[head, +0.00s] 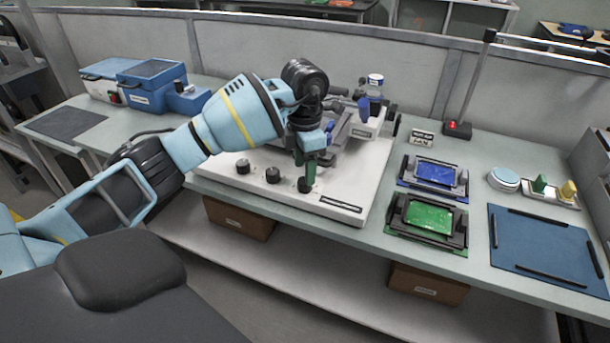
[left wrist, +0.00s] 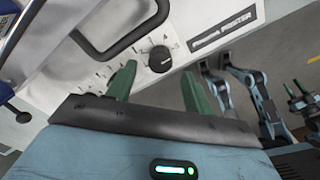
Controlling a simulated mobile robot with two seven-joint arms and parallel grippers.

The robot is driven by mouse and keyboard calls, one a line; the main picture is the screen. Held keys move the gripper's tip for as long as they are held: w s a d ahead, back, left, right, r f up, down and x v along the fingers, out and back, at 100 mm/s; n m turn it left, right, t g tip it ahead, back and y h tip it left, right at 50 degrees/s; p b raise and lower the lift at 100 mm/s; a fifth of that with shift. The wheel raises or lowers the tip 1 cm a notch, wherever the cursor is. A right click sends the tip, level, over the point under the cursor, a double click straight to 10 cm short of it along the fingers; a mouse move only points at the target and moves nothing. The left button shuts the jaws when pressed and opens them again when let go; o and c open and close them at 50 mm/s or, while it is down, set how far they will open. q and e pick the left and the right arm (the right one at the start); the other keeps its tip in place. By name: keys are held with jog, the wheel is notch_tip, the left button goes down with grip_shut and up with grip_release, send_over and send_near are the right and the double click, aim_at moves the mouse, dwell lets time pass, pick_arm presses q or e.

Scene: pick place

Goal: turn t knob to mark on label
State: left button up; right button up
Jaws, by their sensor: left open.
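A black knob (head: 304,185) is the rightmost of three on the front of the white machine panel. My right gripper (left wrist: 296,90) is small at the right edge, fingers apart.
Two more black knobs (head: 272,174) (head: 243,166) sit left of it. A nameplate (left wrist: 222,32) ending in "MASTER" is on the panel. A dark handle (left wrist: 125,35) is near the knob. Blue (head: 435,173) and green (head: 430,216) boards in fixtures and a blue mat (head: 540,243) lie right.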

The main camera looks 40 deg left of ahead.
aim_at(305, 185)
pick_arm(q)
jog(key=shift+f, duration=1.65)
jog(key=c, duration=1)
